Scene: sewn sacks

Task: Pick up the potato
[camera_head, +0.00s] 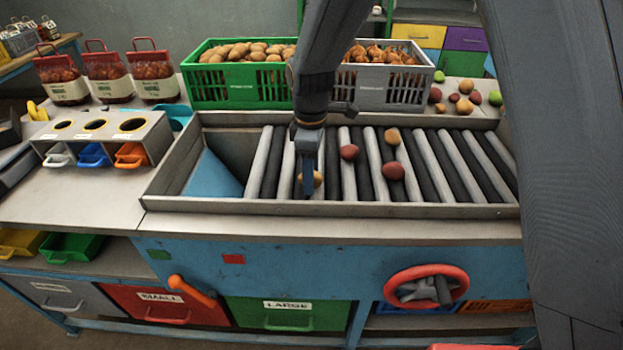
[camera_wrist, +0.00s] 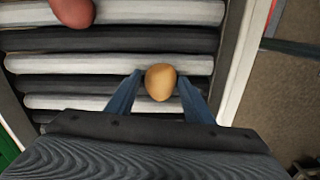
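A yellow-brown potato (camera_head: 317,180) lies on the roller bed near its front edge, partly hidden by my gripper in the head view. In the wrist view the potato (camera_wrist: 160,82) sits between the fingertips. My gripper (camera_head: 309,182) points down over the rollers. Its two blue fingers (camera_wrist: 160,86) are open, one on each side of the potato, with small gaps showing. Whether either finger touches it is hard to tell. Other round produce lies to the right on the rollers: a dark red piece (camera_head: 349,152), an orange-tan one (camera_head: 392,136) and a reddish one (camera_head: 394,170).
The roller bed has a raised metal rim (camera_head: 330,209). Behind it stand a green crate (camera_head: 238,96) of potatoes and a grey crate (camera_head: 385,100) of onions. A three-hole sorting box (camera_head: 100,137) is at left. A red handwheel (camera_head: 426,287) is in front.

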